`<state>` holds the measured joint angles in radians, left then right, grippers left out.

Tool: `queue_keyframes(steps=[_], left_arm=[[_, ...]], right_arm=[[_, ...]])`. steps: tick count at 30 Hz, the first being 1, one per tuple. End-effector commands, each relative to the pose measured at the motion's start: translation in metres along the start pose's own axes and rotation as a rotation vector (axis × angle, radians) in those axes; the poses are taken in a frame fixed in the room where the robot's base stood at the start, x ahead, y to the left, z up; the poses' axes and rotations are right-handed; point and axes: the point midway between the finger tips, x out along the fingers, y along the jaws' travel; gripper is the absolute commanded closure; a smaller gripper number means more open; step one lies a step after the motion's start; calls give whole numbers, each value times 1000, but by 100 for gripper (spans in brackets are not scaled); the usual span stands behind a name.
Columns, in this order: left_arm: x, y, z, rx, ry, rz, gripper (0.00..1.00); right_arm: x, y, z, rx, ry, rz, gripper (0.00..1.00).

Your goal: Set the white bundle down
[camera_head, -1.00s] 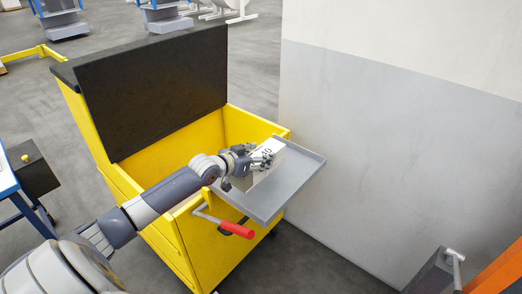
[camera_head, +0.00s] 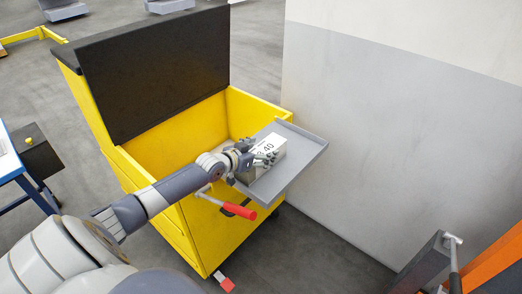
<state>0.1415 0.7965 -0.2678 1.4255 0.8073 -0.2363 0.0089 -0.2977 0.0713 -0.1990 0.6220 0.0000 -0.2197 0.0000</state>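The white bundle (camera_head: 273,147), with dark print on it, is on or just above the grey tray (camera_head: 305,160) at the side of the yellow cart. Whether it bears fully on the tray is hard to tell. My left gripper (camera_head: 262,158) is at the bundle's left end with its fingers against it, and appears shut on it. The fingers hide part of the bundle. My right gripper is out of view.
The yellow cart (camera_head: 185,235) has an open bin and a raised black lid (camera_head: 155,75). A red-handled lever (camera_head: 240,211) sticks out in front. A pale wall (camera_head: 400,130) stands close right of the tray. A blue-framed table (camera_head: 12,165) is at left.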

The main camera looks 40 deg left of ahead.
Motion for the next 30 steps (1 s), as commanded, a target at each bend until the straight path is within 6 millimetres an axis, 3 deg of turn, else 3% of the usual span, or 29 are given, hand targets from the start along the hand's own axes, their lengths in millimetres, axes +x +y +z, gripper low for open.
queue_keyframes(steps=[11, 30], left_arm=[[-6, 0, 1, 0, -1, 0, 24], [-90, 0, 2, 2, -2, 1, 24]], right_arm=[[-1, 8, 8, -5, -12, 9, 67], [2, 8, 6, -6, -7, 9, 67]])
